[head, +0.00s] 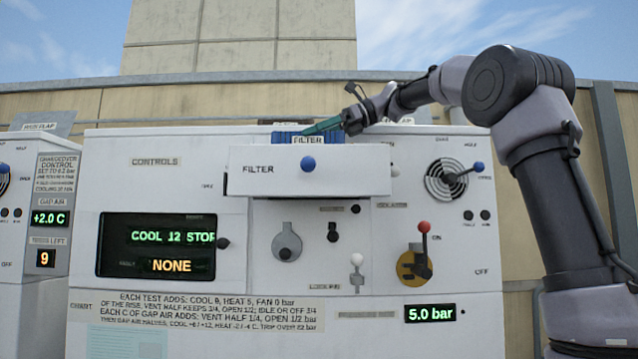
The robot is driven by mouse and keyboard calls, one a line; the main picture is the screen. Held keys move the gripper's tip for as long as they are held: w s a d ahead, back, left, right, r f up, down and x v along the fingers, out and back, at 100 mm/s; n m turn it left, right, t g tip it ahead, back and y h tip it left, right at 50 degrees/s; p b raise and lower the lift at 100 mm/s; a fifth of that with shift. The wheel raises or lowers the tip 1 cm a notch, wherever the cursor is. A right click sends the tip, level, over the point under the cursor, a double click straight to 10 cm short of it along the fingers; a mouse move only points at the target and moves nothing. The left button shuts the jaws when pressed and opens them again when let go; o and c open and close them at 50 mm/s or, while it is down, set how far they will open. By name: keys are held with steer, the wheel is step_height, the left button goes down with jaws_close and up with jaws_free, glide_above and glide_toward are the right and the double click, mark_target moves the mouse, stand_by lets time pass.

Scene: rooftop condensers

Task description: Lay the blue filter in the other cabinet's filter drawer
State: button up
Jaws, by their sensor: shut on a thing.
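The blue filter (284,138) shows as a ribbed blue block with a "FILTER" label, just above and behind the front of the filter drawer (345,175). The drawer is white, marked FILTER, has a blue knob (308,164), and stands out from the cabinet (230,310). My gripper (312,130) comes in from the right with its teal fingers at the filter and is shut on it. The drawer front hides the filter's lower part and the drawer's inside, so I cannot tell whether the filter touches the drawer floor.
Another cabinet (30,290) stands at the left. A parapet runs behind.

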steer(key=f, duration=0.5)
steer(key=shift+w+d, duration=0.3)
steer(key=shift+d, duration=0.05)
steer(key=shift+f, duration=2.1)
steer(key=shift+f, duration=0.1)
steer(key=shift+f, duration=0.15)
steer(key=o, duration=1.4)
steer(key=shift+c, duration=0.2)
steer(key=shift+r, duration=0.3)
steer(key=v, duration=1.2)
steer(key=shift+s, duration=0.1)
